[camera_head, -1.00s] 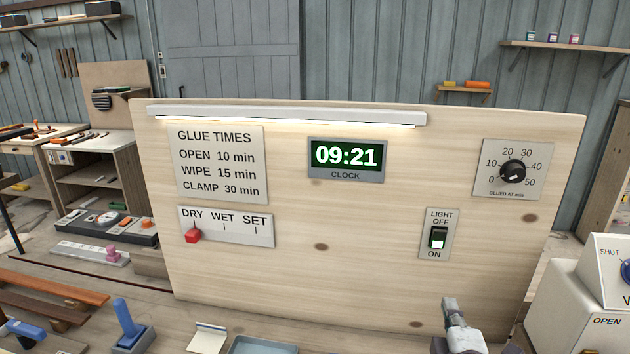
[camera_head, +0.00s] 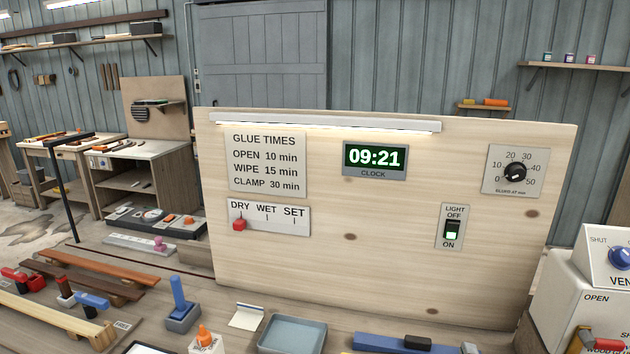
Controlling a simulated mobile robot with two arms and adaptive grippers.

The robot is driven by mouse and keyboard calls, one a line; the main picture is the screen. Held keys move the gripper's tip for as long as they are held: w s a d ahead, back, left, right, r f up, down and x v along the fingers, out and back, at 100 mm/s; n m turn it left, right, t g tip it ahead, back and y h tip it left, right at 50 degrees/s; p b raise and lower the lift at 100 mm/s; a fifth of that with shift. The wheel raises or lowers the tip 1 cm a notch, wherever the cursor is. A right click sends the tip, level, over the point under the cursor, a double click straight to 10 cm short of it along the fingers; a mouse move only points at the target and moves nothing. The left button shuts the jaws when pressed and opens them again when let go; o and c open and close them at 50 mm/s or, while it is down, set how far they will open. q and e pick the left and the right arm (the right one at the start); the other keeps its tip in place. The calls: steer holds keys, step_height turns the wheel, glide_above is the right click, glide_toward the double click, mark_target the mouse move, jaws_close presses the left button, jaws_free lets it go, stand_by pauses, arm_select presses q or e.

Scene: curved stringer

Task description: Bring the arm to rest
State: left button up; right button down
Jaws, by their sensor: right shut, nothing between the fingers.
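My right gripper (camera_head: 470,348) shows only as a small grey tip at the bottom edge, right of centre, in front of the wooden board (camera_head: 385,265). It is shut and empty, low and apart from the panel's controls. The rest of the right arm is out of the picture. My left gripper is not in view. The clock (camera_head: 375,158) reads 09:21. The red slider (camera_head: 239,224) stands under DRY.
A blue-grey tray (camera_head: 292,334), a blue tool (camera_head: 180,300) in a holder and a long blue clamp-like piece (camera_head: 400,343) lie in front of the board. A white box (camera_head: 575,300) with a blue knob stands at the right. Wooden strips (camera_head: 90,275) lie at the left.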

steer(key=s+a+f+m+g+y, duration=0.25)
steer(key=s+f+m+g, duration=0.35)
steer(key=s+f, duration=0.45)
steer(key=s+a+f+m+g+y, duration=0.1)
steer(key=s+a+f+m+g, duration=0.45)
steer(key=s, duration=0.85)
step_height(320, 180, down, 30)
steer(key=s+d+g+b, duration=0.1)
steer(key=d+g, duration=0.1)
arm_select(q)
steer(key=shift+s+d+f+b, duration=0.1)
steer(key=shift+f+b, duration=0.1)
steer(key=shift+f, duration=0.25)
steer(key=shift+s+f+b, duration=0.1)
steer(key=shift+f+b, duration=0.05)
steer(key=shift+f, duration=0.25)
arm_select(e)
steer(key=s+d+f, duration=0.2)
steer(key=s+f, duration=1.4)
steer(key=f, duration=0.1)
steer(key=shift+s+d+g, duration=0.25)
steer(key=shift+s+g, duration=0.1)
steer(key=shift+s, duration=0.1)
